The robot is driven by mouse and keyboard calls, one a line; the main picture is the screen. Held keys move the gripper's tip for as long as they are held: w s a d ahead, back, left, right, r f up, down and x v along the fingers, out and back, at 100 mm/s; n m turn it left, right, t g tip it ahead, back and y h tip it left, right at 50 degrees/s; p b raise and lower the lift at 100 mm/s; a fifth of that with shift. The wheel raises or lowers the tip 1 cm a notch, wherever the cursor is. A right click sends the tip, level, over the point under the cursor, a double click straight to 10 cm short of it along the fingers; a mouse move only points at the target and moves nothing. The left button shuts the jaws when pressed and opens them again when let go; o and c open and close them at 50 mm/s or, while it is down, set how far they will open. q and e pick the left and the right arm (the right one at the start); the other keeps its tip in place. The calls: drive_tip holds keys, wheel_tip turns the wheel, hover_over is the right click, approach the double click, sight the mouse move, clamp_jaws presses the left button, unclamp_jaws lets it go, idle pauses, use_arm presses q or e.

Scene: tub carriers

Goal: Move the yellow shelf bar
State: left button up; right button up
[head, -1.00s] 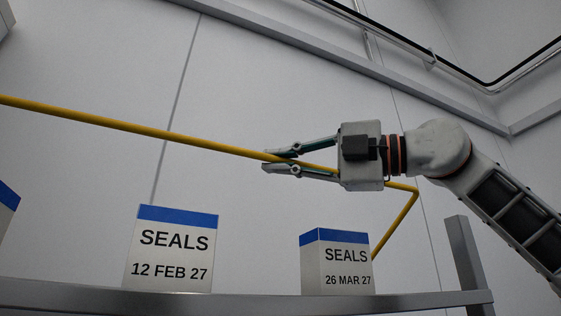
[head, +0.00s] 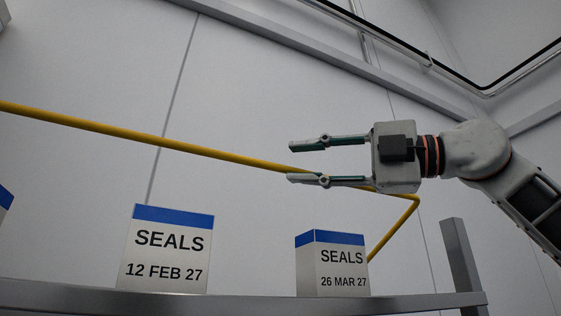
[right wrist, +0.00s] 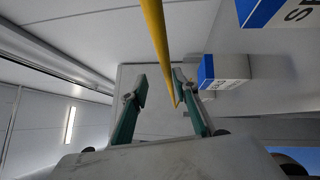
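The yellow shelf bar (head: 200,150) slopes down from the left edge to a bend at the right, where a short leg drops behind a box. My right gripper (head: 291,163) is open, with its two fingers apart and nothing clasped. In the head view the bar passes behind its lower finger and palm. In the right wrist view the bar (right wrist: 159,40) runs down close to the right finger of the gripper (right wrist: 158,88); I cannot tell whether they touch. My left gripper is not in view.
Two white boxes with blue tops, SEALS 12 FEB 27 (head: 165,250) and SEALS 26 MAR 27 (head: 334,264), stand on a grey metal shelf (head: 240,305) with an upright post (head: 461,258) at its right. The space above the bar is clear before the panelled wall.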

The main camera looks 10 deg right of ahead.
drive_tip(key=r+v, duration=0.1)
drive_tip(key=v, duration=0.5)
drive_tip(key=shift+s+d+f, duration=0.35)
drive_tip(key=shift+f, duration=0.05)
